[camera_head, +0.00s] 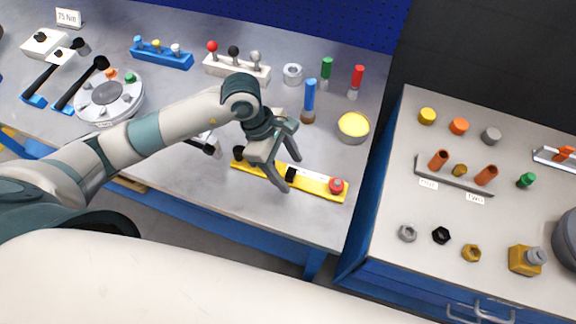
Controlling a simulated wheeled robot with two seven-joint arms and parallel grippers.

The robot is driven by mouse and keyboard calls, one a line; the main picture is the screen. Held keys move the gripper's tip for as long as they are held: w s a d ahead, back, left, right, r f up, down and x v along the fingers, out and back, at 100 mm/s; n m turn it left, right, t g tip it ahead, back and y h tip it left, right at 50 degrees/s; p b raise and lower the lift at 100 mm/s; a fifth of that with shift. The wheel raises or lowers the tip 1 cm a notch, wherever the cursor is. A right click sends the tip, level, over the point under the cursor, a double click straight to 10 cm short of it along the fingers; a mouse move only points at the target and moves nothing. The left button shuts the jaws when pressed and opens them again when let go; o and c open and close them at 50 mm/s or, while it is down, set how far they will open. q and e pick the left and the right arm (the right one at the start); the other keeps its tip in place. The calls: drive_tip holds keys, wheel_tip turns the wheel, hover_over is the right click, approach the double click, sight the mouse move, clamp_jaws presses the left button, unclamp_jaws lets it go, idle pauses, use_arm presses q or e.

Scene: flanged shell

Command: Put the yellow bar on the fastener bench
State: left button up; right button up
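The yellow bar (320,188) lies flat on the grey table near its front edge. It carries a black knob at its left end, a black block (291,174) near its middle and a red knob (336,186) at its right end. My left gripper (291,172) reaches over the bar from above. Its fingers are spread, with the black block between their tips; I cannot tell whether they touch it. Part of the bar is hidden behind the gripper. The fastener bench (386,240), with a light top and blue front, stands to the right. My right gripper is not in view.
On the bench are several nuts, coloured caps (459,126) and a rack with orange cylinders (486,175). A yellow-topped round pot (353,126) and colour-handled tools (309,95) stand behind the bar. A gap separates table and bench.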

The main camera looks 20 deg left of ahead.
sight(280, 171)
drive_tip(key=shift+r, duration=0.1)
use_arm(q)
drive_tip(key=shift+r, duration=0.2)
drive_tip(key=shift+a+r, duration=0.1)
drive_tip(key=shift+r, duration=0.05)
drive_tip(key=b+v, duration=0.1)
drive_tip(key=v, duration=0.4)
drive_tip(key=shift+b, duration=0.4)
drive_tip(key=b+v, duration=0.1)
drive_tip(key=v, duration=0.4)
drive_tip(key=shift+a, duration=0.1)
drive_tip(key=shift+a+r+b, duration=0.25)
drive_tip(key=shift+r+b, duration=0.05)
drive_tip(key=shift+r, duration=0.35)
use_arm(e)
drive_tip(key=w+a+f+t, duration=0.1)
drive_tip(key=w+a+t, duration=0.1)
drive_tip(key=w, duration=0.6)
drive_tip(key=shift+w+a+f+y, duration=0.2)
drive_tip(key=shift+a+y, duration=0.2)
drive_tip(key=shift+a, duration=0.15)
